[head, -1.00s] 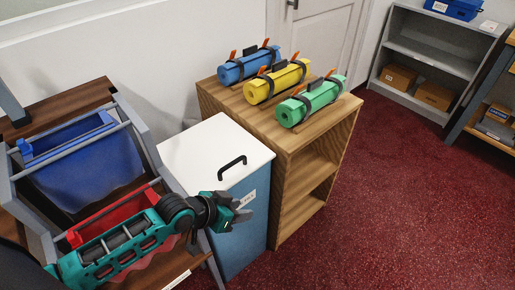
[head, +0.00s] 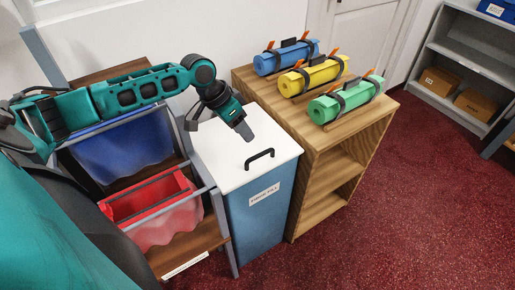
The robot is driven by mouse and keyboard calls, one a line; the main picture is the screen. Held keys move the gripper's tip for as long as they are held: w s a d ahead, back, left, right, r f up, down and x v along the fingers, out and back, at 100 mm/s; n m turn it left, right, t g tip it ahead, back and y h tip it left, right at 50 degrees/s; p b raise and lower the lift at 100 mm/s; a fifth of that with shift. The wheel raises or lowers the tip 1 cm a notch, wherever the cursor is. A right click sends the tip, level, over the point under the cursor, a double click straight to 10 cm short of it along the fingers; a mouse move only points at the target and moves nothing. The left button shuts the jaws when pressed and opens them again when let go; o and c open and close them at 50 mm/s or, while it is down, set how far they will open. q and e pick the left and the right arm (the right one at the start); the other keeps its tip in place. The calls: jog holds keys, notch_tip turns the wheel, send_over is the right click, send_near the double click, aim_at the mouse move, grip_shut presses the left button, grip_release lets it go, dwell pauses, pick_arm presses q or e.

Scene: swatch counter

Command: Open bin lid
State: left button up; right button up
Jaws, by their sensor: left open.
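The bin (head: 258,215) has a blue body with a white printed label on its front. Its white lid (head: 218,158) lies flat and closed on top. A black bar handle (head: 259,158) stands up near the lid's front edge. My left gripper (head: 241,126) is above the rear part of the lid, pointing down, with its tip behind the handle and apart from it. It is open, and nothing shows between its fingers. My left arm reaches in from the left above the rack. My right gripper is not in view.
A rack with a blue bin (head: 125,150) and a red bin (head: 148,200) stands left of the bin. A wooden shelf (head: 345,150) with blue, yellow and green rolls on top stands close on its right. Red carpet in front is clear.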

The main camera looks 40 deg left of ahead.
pick_arm(q)
jog(key=b, duration=0.1)
send_over(257, 149)
jog(key=s+d, duration=0.3)
jog(key=s, duration=0.1)
notch_tip(257, 149, down, 8)
jog(key=shift+s+f, duration=0.1)
jog(key=shift+f, duration=0.15)
jog(key=shift+c, duration=0.3)
grip_shut()
